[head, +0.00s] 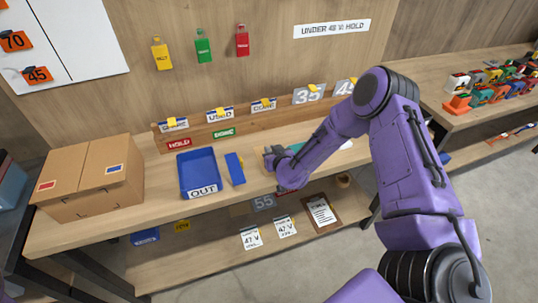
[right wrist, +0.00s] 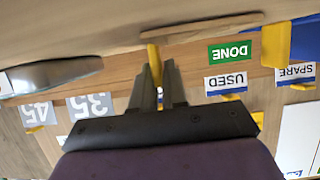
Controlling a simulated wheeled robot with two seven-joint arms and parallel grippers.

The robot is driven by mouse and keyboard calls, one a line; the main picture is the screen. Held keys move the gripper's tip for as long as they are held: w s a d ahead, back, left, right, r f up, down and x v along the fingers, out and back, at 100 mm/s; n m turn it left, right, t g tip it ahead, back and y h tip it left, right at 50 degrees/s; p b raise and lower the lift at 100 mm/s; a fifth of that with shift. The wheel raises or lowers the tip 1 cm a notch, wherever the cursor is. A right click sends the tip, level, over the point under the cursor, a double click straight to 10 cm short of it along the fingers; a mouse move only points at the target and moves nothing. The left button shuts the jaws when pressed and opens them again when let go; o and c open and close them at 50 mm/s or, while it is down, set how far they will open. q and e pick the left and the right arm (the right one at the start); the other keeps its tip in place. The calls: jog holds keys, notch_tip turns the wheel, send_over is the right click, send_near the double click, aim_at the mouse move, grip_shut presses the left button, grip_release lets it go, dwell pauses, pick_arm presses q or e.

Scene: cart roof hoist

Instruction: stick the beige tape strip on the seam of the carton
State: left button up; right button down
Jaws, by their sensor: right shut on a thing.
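The closed brown carton (head: 85,180) stands at the left end of the bench, with a seam across its top flaps. It carries a red label and a blue label. My right gripper (head: 275,165) is over the bench, right of the blue tray and well apart from the carton. In the right wrist view, my right gripper (right wrist: 160,88) is shut on a yellow tab (right wrist: 154,62). The tab joins the long beige tape strip (right wrist: 215,29), which lies crosswise beyond the fingertips. In the head view I cannot make out the strip. My left gripper is not in view.
A blue OUT tray (head: 199,190) and a narrow blue piece (head: 235,169) lie between carton and gripper. A rail (head: 205,131) with tabbed labels runs along the back. A lower shelf holds cards and a clipboard (head: 322,215). Bare bench shows beside the carton.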

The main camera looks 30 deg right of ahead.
jog(key=shift+r, duration=0.3)
notch_tip(320, 180, up, 3)
jog(key=shift+s+a+r, duration=0.1)
jog(key=w+r+p+v, duration=0.1)
jog(key=r+v, duration=0.1)
jog(key=v, duration=1.4)
jog(key=shift+r, duration=0.4)
jog(key=shift+s, duration=0.1)
